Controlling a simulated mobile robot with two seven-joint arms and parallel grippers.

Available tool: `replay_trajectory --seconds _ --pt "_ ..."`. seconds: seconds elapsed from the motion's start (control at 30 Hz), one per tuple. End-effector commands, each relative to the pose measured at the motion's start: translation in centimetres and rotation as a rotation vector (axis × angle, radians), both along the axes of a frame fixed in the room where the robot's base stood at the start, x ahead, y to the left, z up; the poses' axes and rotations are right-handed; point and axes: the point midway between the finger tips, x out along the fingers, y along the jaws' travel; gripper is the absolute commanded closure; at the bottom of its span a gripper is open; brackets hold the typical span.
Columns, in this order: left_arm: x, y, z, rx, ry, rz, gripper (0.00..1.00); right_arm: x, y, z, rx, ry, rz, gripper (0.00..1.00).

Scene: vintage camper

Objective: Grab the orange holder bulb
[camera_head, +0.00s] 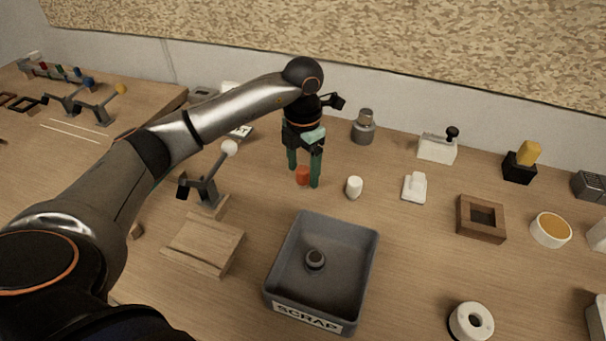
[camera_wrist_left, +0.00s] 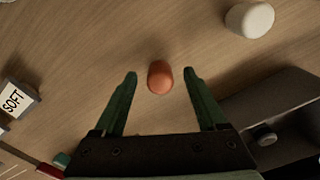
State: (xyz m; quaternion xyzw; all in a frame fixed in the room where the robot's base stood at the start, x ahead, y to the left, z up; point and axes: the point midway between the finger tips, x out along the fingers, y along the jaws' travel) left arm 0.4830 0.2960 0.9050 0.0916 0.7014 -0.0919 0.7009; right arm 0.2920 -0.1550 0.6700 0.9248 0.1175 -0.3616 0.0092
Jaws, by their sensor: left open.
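A small orange piece (camera_head: 302,176), which looks like the orange holder bulb, stands on the wooden table. In the left wrist view the orange bulb (camera_wrist_left: 160,77) lies between and just beyond the fingertips, with a gap on each side. My left gripper (camera_head: 304,180) is open and points down over it. The fingers also show in the left wrist view (camera_wrist_left: 160,75), spread and empty. In the head view one finger stands left of the bulb and the other right of it. My right gripper is not in view.
A white cylinder (camera_head: 354,187) stands close to the right of the left gripper. A grey bin labelled SCRAP (camera_head: 371,262) is in front, with a small round part inside. A grey stand with a white ball (camera_head: 229,148) is at the left. Several blocks are at the right.

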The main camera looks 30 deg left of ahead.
Motion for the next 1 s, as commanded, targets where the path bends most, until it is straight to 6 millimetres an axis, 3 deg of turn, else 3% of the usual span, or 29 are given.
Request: replay_trajectory --seconds 0.13,0.4,1.0 --pt "-0.04 -0.01 -1.46 0.001 0.0 -0.001 0.26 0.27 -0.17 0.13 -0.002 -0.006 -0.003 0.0" --pt "-0.01 -0.01 -1.6 0.001 -0.001 -0.001 0.28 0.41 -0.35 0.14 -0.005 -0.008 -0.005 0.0" --pt "-0.02 -0.02 -1.56 0.001 -0.001 -0.001 0.95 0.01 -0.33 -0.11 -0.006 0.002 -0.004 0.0"
